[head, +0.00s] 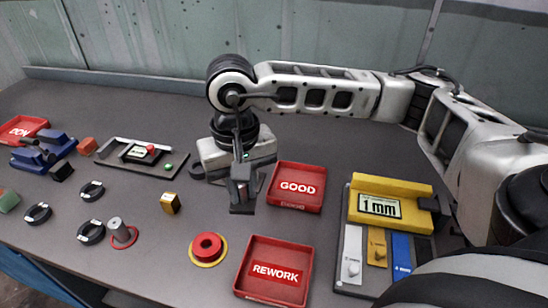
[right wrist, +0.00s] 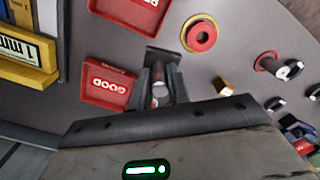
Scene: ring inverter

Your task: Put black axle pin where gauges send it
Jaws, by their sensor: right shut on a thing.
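My right gripper (head: 242,196) is shut on a small pin-like piece above the bench, just left of the GOOD tray. In the right wrist view the piece (right wrist: 159,92) shows as a short greyish cylinder between the fingers; most of it is hidden and its colour is hard to tell. The red GOOD tray (head: 288,206) and red REWORK tray (head: 246,294) look empty. A gauge fixture (head: 112,160) with a small display, a red knob and a green knob lies at the left. A board (head: 352,205) at the right carries a yellow gauge reading 1 mm. My left gripper is not in view.
A red ring on a yellow base (head: 208,248), a grey post in a red ring (head: 120,230), a gold block (head: 170,203) and several black rings stand on the bench. A blue block (head: 42,150) and another red tray (head: 24,125) are far left.

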